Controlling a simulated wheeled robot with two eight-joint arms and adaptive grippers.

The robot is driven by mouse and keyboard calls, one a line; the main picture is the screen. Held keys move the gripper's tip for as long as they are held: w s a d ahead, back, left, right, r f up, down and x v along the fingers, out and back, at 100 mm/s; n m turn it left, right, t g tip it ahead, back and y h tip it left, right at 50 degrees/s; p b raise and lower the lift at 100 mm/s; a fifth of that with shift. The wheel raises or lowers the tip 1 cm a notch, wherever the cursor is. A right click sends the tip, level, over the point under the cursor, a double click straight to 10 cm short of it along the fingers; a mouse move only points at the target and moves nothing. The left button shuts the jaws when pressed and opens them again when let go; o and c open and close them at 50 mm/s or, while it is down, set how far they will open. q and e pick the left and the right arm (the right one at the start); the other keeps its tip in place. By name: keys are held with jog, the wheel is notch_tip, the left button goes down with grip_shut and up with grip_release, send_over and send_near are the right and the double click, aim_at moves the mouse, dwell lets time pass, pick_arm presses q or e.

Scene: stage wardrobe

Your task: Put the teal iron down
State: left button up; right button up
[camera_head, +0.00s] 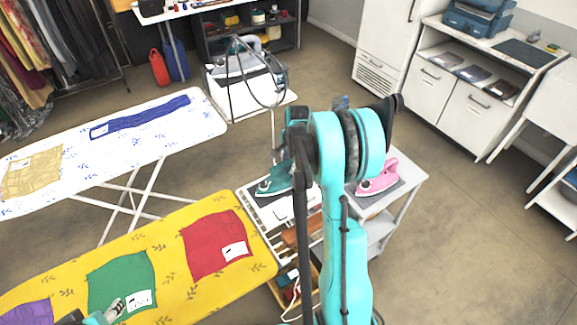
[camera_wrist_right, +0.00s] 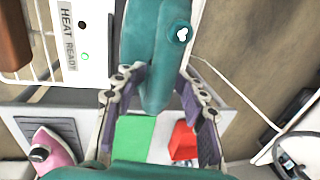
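A pink iron (camera_head: 378,178) stands on another dark pad on the cart's right. A white HEAT READY panel (camera_wrist_right: 85,40) is close beside the teal iron. A yellow ironing board (camera_head: 170,245) with cloths lies left, a white one (camera_head: 110,160) behind it.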

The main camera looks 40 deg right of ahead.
notch_tip(320, 180, up, 9)
jog(key=s+p, duration=0.2)
jog(key=s+a+r+n+t, duration=0.1)
jog(key=s+a+r+n, duration=0.1)
jog(key=a+r+n, duration=0.6)
jog(key=s+a+n+t, duration=0.2)
jog(key=s+a+n, duration=0.3)
jog(key=a, duration=0.5)
jog(key=s+a+n+t, duration=0.2)
jog(key=s+a+n, duration=0.4)
jog(key=s+a, duration=0.3)
jog(key=shift+s+a+n, duration=0.3)
jog(key=shift+s+a, duration=0.05)
jog(key=shift+a, duration=0.1)
jog(key=shift+f, duration=0.15)
notch_tip(320, 180, down, 2)
jog(key=shift+f+b, duration=0.15)
jog(key=shift+b, duration=0.85)
